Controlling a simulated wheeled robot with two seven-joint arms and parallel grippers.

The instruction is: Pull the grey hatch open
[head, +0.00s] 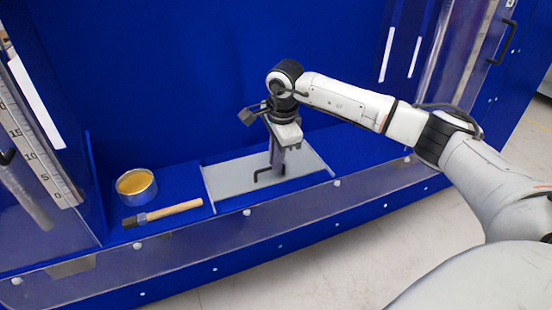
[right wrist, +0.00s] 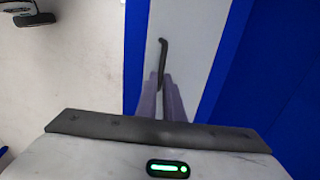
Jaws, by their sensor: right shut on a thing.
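The grey hatch (head: 228,182) is a flat, light panel lying in the blue floor of the machine, between two thin side rails. It also fills the middle of the right wrist view (right wrist: 196,45). A black bar handle (head: 262,174) stands on the hatch near its front middle. My right gripper (head: 278,168) reaches down over the hatch with its fingers closed around the handle. In the right wrist view the fingers (right wrist: 165,100) meet at the handle (right wrist: 163,48), whose far end sticks out beyond them. My left gripper is not in view.
A tin with yellow contents (head: 136,185) and a brush with a wooden handle (head: 165,213) sit left of the hatch on the blue floor. A clear panel with a scale (head: 40,160) stands at far left. A low clear front edge (head: 247,228) runs before the hatch.

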